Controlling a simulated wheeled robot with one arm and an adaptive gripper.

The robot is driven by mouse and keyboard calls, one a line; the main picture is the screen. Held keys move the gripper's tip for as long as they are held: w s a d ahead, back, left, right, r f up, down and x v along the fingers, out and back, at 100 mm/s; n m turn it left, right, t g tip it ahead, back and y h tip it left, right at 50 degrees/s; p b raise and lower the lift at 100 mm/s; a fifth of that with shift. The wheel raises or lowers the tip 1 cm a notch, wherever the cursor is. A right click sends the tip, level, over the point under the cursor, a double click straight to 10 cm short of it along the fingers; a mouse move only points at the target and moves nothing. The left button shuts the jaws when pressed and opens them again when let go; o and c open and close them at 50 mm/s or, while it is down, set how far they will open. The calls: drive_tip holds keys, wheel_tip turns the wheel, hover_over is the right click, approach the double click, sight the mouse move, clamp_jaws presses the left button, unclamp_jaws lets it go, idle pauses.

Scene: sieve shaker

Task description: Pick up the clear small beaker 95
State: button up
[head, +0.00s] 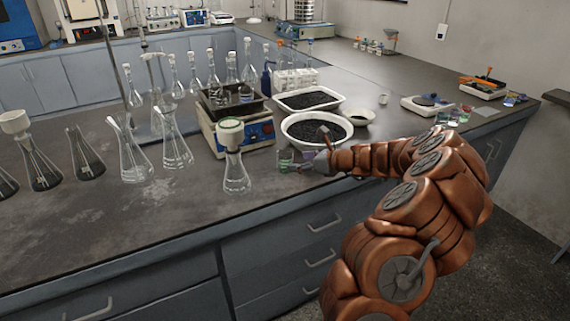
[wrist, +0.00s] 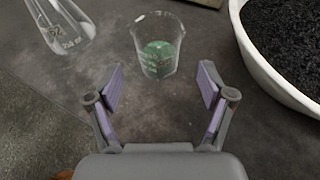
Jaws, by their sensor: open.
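A clear small beaker (wrist: 158,62) stands upright on the dark bench top in the wrist view, with a greenish tint towards its bottom. My gripper (wrist: 160,85) is open and empty. Its two purple-padded fingers are spread, with the beaker just beyond the tips and roughly centred between them. In the head view the beaker (head: 285,157) is small and lies just left of my gripper (head: 299,165), near the bench's front edge. Any label on it is too small to read.
A white bowl of dark granules (wrist: 270,45) stands close to the right finger.

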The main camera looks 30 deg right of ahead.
sight(279, 154)
drive_tip(key=shift+x, duration=3.4)
drive_tip(key=shift+a, duration=0.1)
drive_tip(key=c, duration=1.3)
drive_tip(key=shift+r, duration=0.15)
drive_tip(key=shift+r, duration=1.45)
drive_tip(key=shift+s+r, duration=0.2)
drive_tip(key=shift+s, duration=0.15)
drive_tip(key=shift+s+d+r, duration=0.65)
drive_tip(key=shift+s+d, duration=0.55)
drive_tip(key=shift+s, duration=6.15)
drive_tip(key=shift+s+r+p, duration=0.15)
drive_tip(key=shift+r+p, duration=0.9)
drive_tip(key=shift+r, duration=0.2)
drive_tip(key=shift+s+r+p, duration=0.1)
drive_tip(key=shift+r+p, duration=0.95)
drive_tip(key=shift+r, duration=0.25)
